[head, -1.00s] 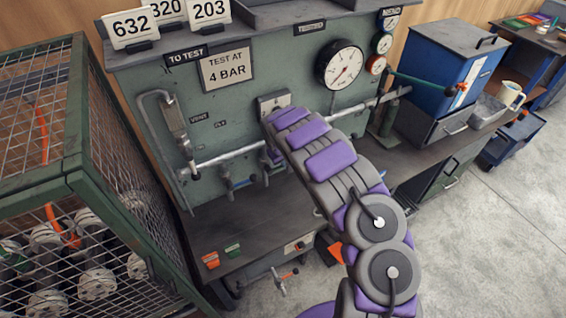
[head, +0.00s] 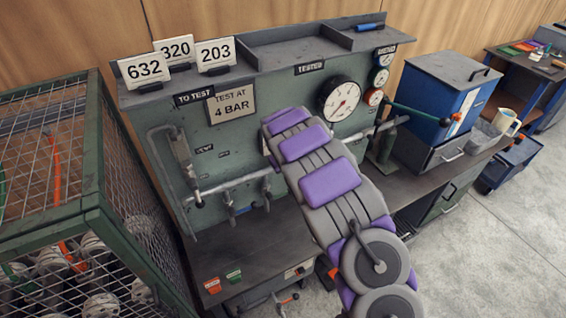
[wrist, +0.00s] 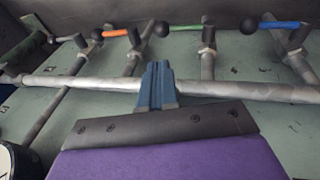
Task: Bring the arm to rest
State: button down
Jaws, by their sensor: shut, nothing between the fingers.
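My arm, purple and grey, reaches up from the bottom of the head view toward the green test panel (head: 230,150) and hides part of it. In the head view my fingertips are hidden behind the arm. In the wrist view my gripper (wrist: 158,70) shows as blue-grey fingers closed together with nothing between them. The long silver pipe (wrist: 240,88) runs across behind the fingertips in that view; I cannot tell whether they touch it. The pipe also shows in the head view (head: 232,184), left of my arm.
Valves with orange (wrist: 115,33), green (wrist: 186,29) and blue (wrist: 279,24) handles line the pipe. A wire cage (head: 95,205) stands at left. A pressure gauge (head: 339,99) is on the panel. Open floor lies at lower right.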

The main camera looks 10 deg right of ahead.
jog(key=s+d+r+m+g, duration=0.1)
jog(key=s+d+r+m, duration=0.15)
jog(key=s+r, duration=0.7)
jog(key=s+d+r+m+g, duration=0.1)
jog(key=s+d+r, duration=0.3)
jog(key=s+r, duration=0.55)
jog(key=s+a+r+g+y, duration=0.1)
jog(key=s+a, duration=0.2)
jog(key=s, duration=1.3)
jog(key=s+a+g+y, duration=0.1)
jog(key=s+a, duration=0.2)
jog(key=s, duration=1.4)
jog(key=shift+r+g, duration=0.4)
jog(key=shift+m, duration=0.25)
